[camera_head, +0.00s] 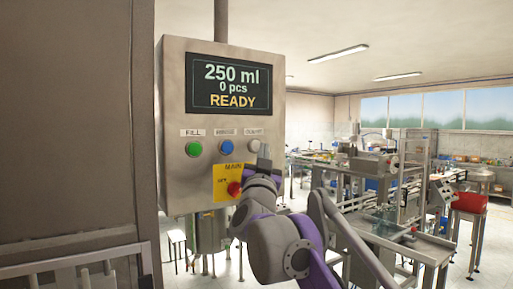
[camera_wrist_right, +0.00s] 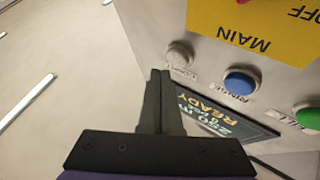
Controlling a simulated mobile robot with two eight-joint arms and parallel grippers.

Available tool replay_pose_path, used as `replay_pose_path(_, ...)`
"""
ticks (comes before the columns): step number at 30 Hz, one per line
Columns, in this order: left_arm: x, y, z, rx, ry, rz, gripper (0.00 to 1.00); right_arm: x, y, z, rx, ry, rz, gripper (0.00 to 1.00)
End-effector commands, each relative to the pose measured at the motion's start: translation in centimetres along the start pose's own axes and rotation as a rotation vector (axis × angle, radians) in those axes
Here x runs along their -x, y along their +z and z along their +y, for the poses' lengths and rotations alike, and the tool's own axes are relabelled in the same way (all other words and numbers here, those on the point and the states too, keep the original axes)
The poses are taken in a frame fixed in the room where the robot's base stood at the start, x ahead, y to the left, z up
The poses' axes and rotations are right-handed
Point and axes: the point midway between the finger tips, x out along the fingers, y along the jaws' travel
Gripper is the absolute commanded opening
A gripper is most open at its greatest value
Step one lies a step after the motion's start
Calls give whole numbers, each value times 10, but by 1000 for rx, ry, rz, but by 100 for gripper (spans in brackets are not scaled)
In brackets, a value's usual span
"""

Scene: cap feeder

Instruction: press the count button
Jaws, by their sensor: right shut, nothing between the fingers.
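The grey-white count button (camera_head: 254,146) is the rightmost of three buttons in a row on the steel control box, under a small label. My right gripper (camera_head: 263,156) is shut and empty, just below and right of this button. In the right wrist view the count button (camera_wrist_right: 180,53) shows just beyond the shut fingertips (camera_wrist_right: 160,74), a little up and right of them. I cannot tell whether they touch; a small gap seems to show. My left gripper is not in view.
The control box (camera_head: 172,100) also carries a green button (camera_head: 193,149), a blue button (camera_head: 226,147), a red main switch (camera_head: 234,189) on a yellow plate, and a display (camera_head: 229,84) reading "250 ml, 0 pcs, READY". Machines and benches stand behind at the right.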

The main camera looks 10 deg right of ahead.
Motion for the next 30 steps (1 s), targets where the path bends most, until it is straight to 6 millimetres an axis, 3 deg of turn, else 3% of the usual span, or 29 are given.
replay_pose_path(13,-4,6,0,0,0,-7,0,30,-20,22,0,0,-1,0)
replay_pose_path(30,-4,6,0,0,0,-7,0,32,-22,23,0,0,0,0)
